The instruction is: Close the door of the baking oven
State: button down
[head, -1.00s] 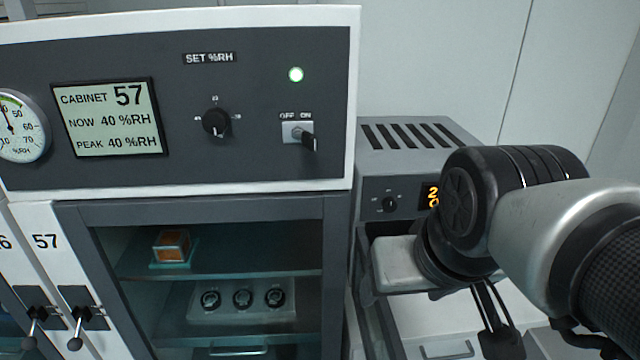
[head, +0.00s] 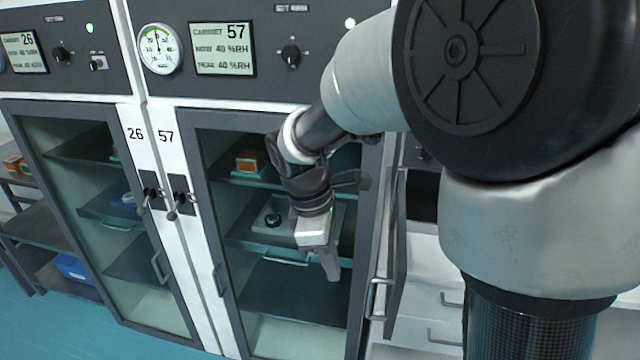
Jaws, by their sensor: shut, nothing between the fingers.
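The baking oven (head: 422,195) is at the right, mostly hidden behind my arm; a strip of its dark opening shows. Its door (head: 398,245) stands open, swung out towards me and seen nearly edge-on, with a bar handle (head: 372,298) on its left face. My gripper (head: 331,268) points down in front of the glass of cabinet 57, to the left of the oven door and apart from it in the picture. Its fingers are shut and empty.
Cabinet 57 (head: 366,200) and cabinet 26 (head: 118,235) stand left of the oven, their glass doors closed. White drawers (head: 430,325) with handles lie below the oven. Blue floor (head: 60,325) is clear at the lower left. My arm blocks much of the right side.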

jog(key=d+f+n, duration=0.1)
jog(key=d+f, duration=0.4)
jog(key=f, duration=0.6)
jog(key=shift+s+f+b, duration=0.25)
jog(key=shift+s+b, duration=0.2)
jog(key=shift+d, duration=0.1)
